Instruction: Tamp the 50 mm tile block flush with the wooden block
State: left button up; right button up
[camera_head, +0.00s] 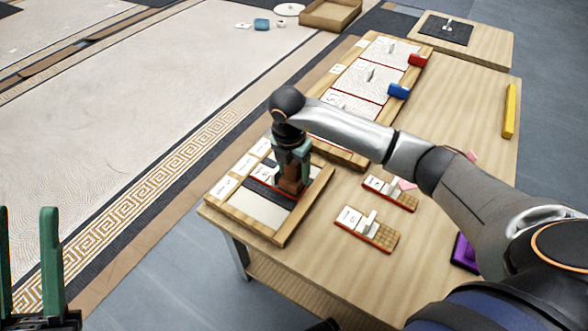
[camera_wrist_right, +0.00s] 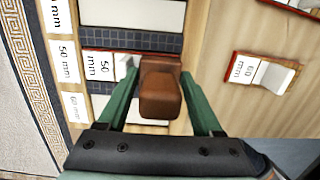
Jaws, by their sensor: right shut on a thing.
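My right gripper (camera_head: 292,168) is shut on the brown wooden block (camera_head: 291,186), over the framed panel at the table's near left corner. In the right wrist view the wooden block (camera_wrist_right: 161,92) sits between the green fingers. It covers part of the red-edged tile block marked 50 mm (camera_wrist_right: 104,66), which lies in the panel's 50 mm row. I cannot tell whether the wooden block touches the tile block or whether the tile is flush. My left gripper (camera_head: 28,265) is open and empty at the left edge.
Red-edged trays marked 60 mm (camera_head: 389,193) and 10 (camera_head: 367,229) lie right of the panel. Other panels (camera_head: 362,80) stand behind it, with red (camera_head: 417,60) and blue (camera_head: 399,91) blocks beside them. A yellow bar (camera_head: 510,110) lies at the right; the right tabletop is mostly clear.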

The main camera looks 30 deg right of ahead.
aim_at(294, 161)
pick_arm(q)
jog(key=shift+f+b, duration=0.45)
pick_arm(e)
jog(key=shift+f, duration=0.8)
dwell(0.4)
